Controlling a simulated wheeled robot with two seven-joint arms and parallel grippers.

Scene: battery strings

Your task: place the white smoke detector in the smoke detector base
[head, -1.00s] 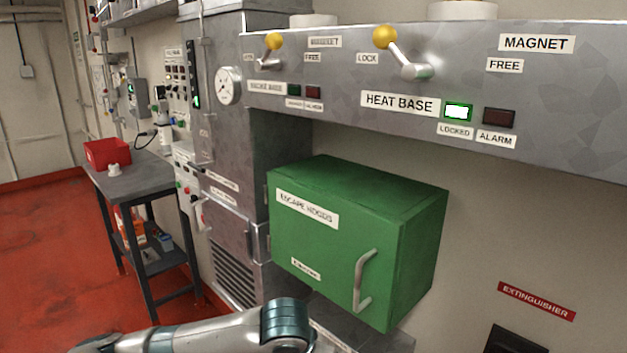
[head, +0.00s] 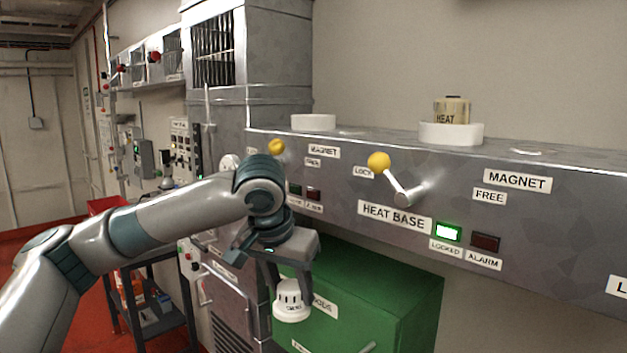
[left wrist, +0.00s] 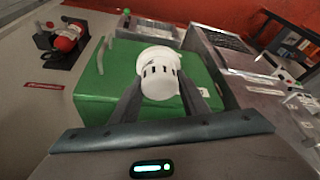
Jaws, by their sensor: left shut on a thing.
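The white smoke detector (head: 292,302) is held between the fingers of my left gripper (head: 290,279), which is shut on it. The detector hangs in front of the green box, below the shelf's front panel. In the left wrist view the detector (left wrist: 159,74) sits between the two fingertips. The smoke detector base appears to be the white ring (head: 313,122) on top of the metal shelf at the left; it looks empty. Its label is mostly hidden behind my arm. My right gripper is not in view.
A second white base (head: 451,133) holds a cream heat detector (head: 452,110). Yellow-knobbed levers (head: 379,162) stick out from the panel (head: 560,215). The green escape hoods box (head: 400,300) stands below. A dark table (head: 165,335) stands at the left; a red extinguisher (left wrist: 66,40) shows in the left wrist view.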

